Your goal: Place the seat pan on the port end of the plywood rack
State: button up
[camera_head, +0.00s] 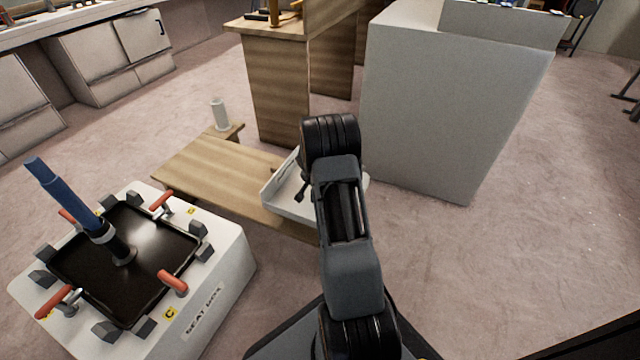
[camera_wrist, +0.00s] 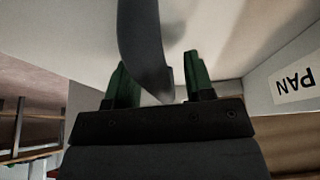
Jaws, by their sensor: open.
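The seat pan, a shallow white tray (camera_head: 283,200), sits on the right part of the low plywood rack (camera_head: 205,168), partly hidden behind my arm. In the wrist view a white wall with a label ending in "PAN" (camera_wrist: 293,83) shows at the right. My gripper (camera_wrist: 155,78) is open, with its green fingers apart at the pan. A dark curved bar (camera_wrist: 140,40) shows between the fingers; I cannot tell whether it touches them. My gripper is mostly hidden by my arm in the head view.
A white seat box (camera_head: 215,292) with a black recessed top (camera_head: 160,255), red handles and a blue upright post (camera_head: 65,200) stands at left. A pale cylinder (camera_head: 219,113) stands at the rack's far end. A grey cabinet (camera_head: 440,110) rises behind my arm. The rack's left part is bare.

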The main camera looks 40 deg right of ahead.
jog(key=p+v, duration=0.4)
jog(key=v, duration=0.7)
jog(key=shift+r, duration=0.3)
jog(key=s+a+r+n+y, duration=0.1)
jog(key=s+a+r+n, duration=0.3)
jog(key=s+a+r, duration=0.4)
jog(key=s+a+r+n+y, duration=0.1)
jog(key=s+a+r+n, duration=0.4)
jog(key=a, duration=0.5)
jog(key=s+a+r+n+y, duration=0.2)
jog(key=s+a+n, duration=0.1)
jog(key=s+a, duration=0.3)
jog(key=shift+s+a+r, duration=0.3)
jog(key=shift+s+r, duration=0.05)
jog(key=shift+s, duration=0.2)
jog(key=shift+r, duration=0.15)
notch_tip(320, 180, up, 37)
jog(key=t+p, duration=0.1)
jog(key=p, duration=3.4)
jog(key=shift+s+n, duration=0.15)
jog(key=shift+n, duration=0.15)
